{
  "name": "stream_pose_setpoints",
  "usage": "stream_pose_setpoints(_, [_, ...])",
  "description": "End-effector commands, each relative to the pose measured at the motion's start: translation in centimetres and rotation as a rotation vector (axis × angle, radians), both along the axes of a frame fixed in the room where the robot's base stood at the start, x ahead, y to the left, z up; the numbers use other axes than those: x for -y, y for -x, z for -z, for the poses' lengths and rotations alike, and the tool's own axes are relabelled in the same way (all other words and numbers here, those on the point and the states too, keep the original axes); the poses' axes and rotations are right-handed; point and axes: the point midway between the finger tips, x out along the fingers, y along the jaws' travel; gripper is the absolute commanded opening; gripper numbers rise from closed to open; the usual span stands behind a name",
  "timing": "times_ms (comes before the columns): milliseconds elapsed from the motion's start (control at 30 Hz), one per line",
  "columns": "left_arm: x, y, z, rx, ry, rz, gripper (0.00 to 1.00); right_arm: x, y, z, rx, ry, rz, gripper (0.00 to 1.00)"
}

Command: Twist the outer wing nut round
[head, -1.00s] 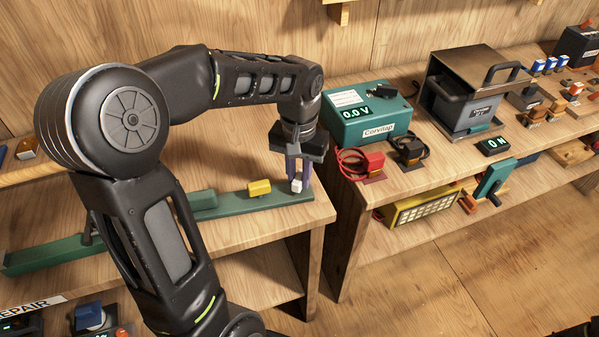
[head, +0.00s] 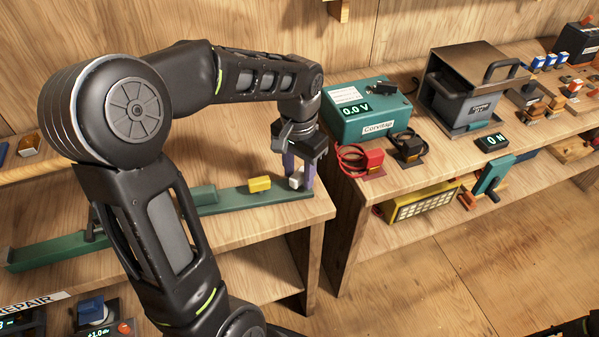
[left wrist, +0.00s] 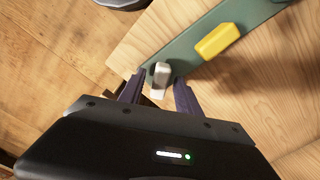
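The outer wing nut is a small pale piece (head: 296,181) at the right end of a long green bar (head: 235,200) on the wooden bench. In the left wrist view the pale nut (left wrist: 161,76) stands between my two fingertips. My left gripper (head: 299,182) is over the bar's end, fingers pointing down, one on each side of the nut. The left wrist view shows the gripper (left wrist: 160,82) open, with a narrow gap beside the nut on both sides. Part of the nut is hidden by a finger in the head view. My right gripper is not in view.
A yellow block (head: 260,184) sits on the bar just left of the nut, and it also shows in the left wrist view (left wrist: 218,41). A teal voltage box (head: 364,112) and a red clamp (head: 371,160) stand on the bench to the right, across a gap.

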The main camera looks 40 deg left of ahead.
Motion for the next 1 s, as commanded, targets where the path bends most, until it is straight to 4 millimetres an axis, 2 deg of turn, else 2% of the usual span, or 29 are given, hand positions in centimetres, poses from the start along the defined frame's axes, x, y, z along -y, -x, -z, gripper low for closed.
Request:
stream_pose_setpoints(200, [0.0,0.0,0.0,0.001,0.000,-0.001,0.56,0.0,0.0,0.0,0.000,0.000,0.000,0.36])
stream_pose_setpoints(467, [0.0,0.0,-0.2,0.001,0.000,-0.001,0.56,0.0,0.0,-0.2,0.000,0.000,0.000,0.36])
stream_pose_setpoints(1000, [0.0,0.0,-5.7,0.001,0.000,-0.002,0.56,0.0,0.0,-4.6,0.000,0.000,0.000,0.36])
